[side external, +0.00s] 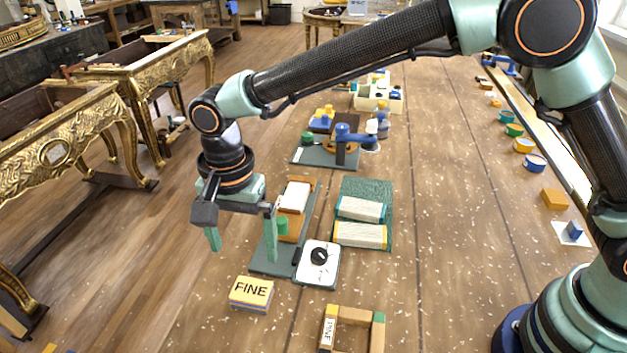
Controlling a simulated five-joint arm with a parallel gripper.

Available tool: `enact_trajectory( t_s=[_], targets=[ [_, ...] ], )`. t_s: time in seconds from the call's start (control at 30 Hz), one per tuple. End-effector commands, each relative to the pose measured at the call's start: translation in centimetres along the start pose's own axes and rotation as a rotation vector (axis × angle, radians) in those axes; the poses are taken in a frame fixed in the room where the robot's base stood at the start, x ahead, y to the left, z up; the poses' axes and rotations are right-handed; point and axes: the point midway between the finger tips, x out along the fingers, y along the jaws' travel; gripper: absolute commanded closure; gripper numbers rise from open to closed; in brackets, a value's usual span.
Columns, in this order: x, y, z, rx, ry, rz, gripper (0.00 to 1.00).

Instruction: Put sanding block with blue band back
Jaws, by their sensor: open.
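A block with a yellow top marked FINE (250,293) lies on the bench at the lower left, with a thin bluish-grey layer low on its side. I take it for the sanding block with the blue band. A low open wooden frame (379,335) with coloured corners and a FINE label stands to its right, cut off by the picture's bottom edge. Its visible inside looks empty. My gripper (242,243) is open, pointing down, with nothing between its green fingers. It appears above and behind the FINE block, apart from it.
A dark green board (258,266) with an orange and white block stands by the right finger. A white plate with a black knob (318,263) and a green mat (368,188) with two pale blocks lie right of it. Gilt tables (60,140) stand left. Bench at right centre is mostly clear.

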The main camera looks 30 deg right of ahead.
Motion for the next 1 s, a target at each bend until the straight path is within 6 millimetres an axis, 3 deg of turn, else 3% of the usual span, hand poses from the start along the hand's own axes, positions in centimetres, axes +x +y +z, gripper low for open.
enact_trajectory(
  t_s=[0.13,0.27,0.53,0.73,0.9,1.0],
  targets=[
    [-2.8,1.4,-2.7,-0.047,0.007,-0.04,0.0],
    [-6.3,4.3,-6.5,-0.138,0.031,-0.098,0.0],
    [-11.8,12.9,-12.6,-0.352,0.137,-0.196,0.0],
    [-13.6,19.9,-15.1,-0.508,0.255,-0.23,0.0],
    [-13.6,25.3,-16.0,-0.633,0.362,-0.224,0.0],
    [-13.3,27.5,-16.1,-0.692,0.412,-0.211,0.0]
  ],
)
